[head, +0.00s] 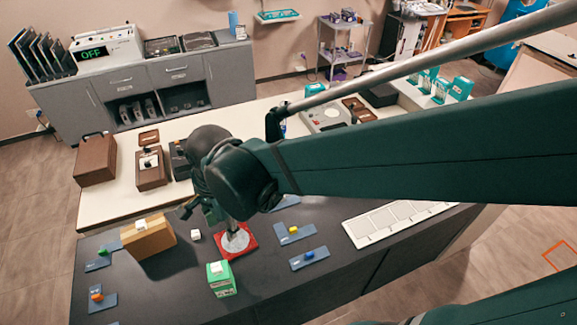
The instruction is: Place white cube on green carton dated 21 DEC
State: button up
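A green carton (222,283) stands near the front of the dark counter. A small white block-like shape (217,267) shows on its top; I cannot tell whether it is loose or a label. Its date is too small to read. A white cube (195,234) lies on the counter behind and left of the carton. A brown carton (150,240) stands further left with another small white block (141,225) on top. My gripper (204,214) hangs above the counter, behind the white cube and the green carton. Its fingertips are small and partly hidden, so their opening is unclear.
A red square with a grey disc (236,243) lies right of the white cube, close to my gripper. Blue trays with coloured pieces lie left (102,301) and right (309,258). A white segmented tray (396,220) lies further right.

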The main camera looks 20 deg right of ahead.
jog(key=d+r+n+t, duration=0.2)
jog(key=d+r+n, duration=0.1)
jog(key=d, duration=0.3)
jog(key=s+d+r+n+t, duration=0.1)
jog(key=d+r+n+t, duration=0.1)
jog(key=d+r+n, duration=0.2)
jog(key=s+d+r+n+t, duration=0.1)
jog(key=d+r+n, duration=0.2)
jog(key=d+n, duration=0.3)
jog(key=d, duration=0.4)
jog(key=shift+r+n+t+h, duration=0.25)
jog(key=shift+n+t+h, duration=0.05)
jog(key=shift+n+t, duration=0.1)
